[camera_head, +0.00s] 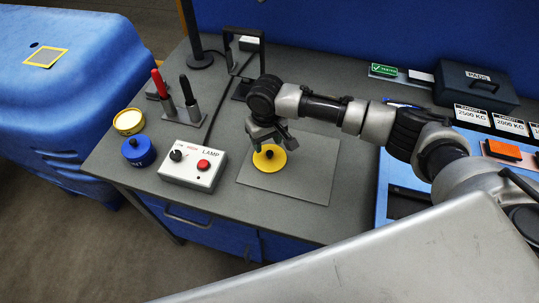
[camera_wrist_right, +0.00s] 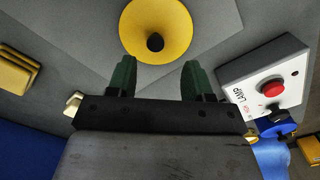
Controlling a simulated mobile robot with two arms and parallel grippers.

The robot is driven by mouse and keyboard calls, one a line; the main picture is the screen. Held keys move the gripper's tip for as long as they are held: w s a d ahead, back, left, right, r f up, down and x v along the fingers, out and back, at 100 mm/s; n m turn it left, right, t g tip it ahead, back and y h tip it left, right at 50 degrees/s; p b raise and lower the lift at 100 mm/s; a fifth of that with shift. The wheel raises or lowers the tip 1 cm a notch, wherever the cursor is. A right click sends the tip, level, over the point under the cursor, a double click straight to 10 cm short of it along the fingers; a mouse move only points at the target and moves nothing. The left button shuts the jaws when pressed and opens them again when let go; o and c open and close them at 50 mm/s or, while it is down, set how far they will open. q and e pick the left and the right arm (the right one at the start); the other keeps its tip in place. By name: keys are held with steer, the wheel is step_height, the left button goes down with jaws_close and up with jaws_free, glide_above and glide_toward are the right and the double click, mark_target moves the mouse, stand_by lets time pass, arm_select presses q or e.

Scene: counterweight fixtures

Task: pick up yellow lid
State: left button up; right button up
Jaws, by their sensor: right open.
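The yellow lid (camera_head: 270,159) is a round disc with a dark knob in its middle. It lies on a grey plate (camera_head: 290,172) on the workbench. My right gripper (camera_head: 268,142) is just above the lid in the head view and covers part of its far edge. In the right wrist view the lid (camera_wrist_right: 156,30) shows ahead of the two green-tipped fingers. The right gripper (camera_wrist_right: 157,80) is open, with nothing between its fingers. My left gripper is not in view.
A lamp control box (camera_head: 193,165) with a red button stands left of the plate. Beyond it are a blue round container (camera_head: 138,150), a yellow-topped container (camera_head: 128,121) and upright red and black-handled tools (camera_head: 160,85). A dark case (camera_head: 474,86) stands at the back right.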

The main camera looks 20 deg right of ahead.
mark_target(270, 152)
steer(key=f, duration=0.1)
steer(key=f+p, duration=0.1)
steer(key=f, duration=0.1)
steer(key=shift+s+d+f, duration=0.25)
steer(key=shift+d+f, duration=0.1)
steer(key=shift+f, duration=0.5)
steer(key=c, duration=0.5)
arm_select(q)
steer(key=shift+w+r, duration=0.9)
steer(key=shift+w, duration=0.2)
arm_select(e)
jaws_close()
